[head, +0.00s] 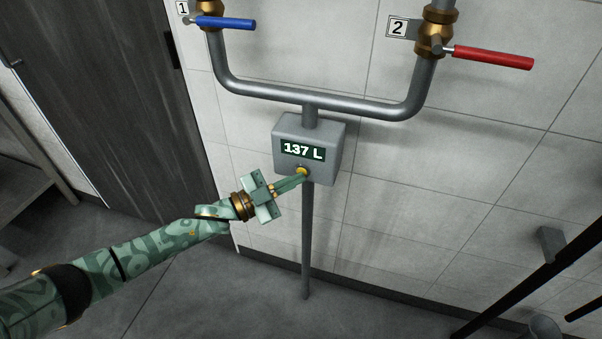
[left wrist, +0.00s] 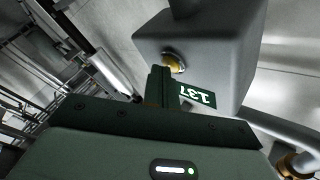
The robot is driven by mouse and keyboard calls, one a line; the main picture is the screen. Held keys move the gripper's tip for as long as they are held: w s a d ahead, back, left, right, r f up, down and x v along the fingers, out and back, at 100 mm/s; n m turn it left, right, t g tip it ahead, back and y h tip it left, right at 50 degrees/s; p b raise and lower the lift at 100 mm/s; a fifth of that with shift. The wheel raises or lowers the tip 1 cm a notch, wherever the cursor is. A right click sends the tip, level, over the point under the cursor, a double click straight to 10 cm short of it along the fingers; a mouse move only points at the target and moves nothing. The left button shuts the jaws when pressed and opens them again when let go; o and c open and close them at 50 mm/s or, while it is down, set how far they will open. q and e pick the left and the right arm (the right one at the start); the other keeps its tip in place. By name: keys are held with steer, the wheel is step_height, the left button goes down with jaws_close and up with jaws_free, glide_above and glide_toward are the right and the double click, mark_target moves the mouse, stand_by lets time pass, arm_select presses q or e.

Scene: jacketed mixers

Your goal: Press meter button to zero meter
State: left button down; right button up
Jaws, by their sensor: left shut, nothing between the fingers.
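The grey meter box (head: 322,139) hangs on the pipework in front of the tiled wall, and its display (head: 303,150) reads 137 L. A round yellow button (head: 302,171) sits below the display. My left gripper (head: 301,174) is shut and empty, its fingertips at the button in the head view. In the left wrist view the shut fingers (left wrist: 162,72) are close beside the yellow button (left wrist: 174,62) on the meter box (left wrist: 215,45). I cannot tell whether they touch it. The button looks partly uncovered there. My right gripper is not in view.
Valve 1 with a blue handle (head: 226,22) and valve 2 with a red handle (head: 493,57) are above on the pipes. A thin vertical pipe (head: 307,240) runs from the meter down to the floor. A dark door (head: 120,100) is at left.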

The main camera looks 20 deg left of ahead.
arm_select(q)
steer(key=shift+w, duration=0.1)
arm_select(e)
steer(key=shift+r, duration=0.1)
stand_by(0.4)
arm_select(q)
steer(key=shift+s+p, duration=0.55)
steer(key=shift+s, duration=0.4)
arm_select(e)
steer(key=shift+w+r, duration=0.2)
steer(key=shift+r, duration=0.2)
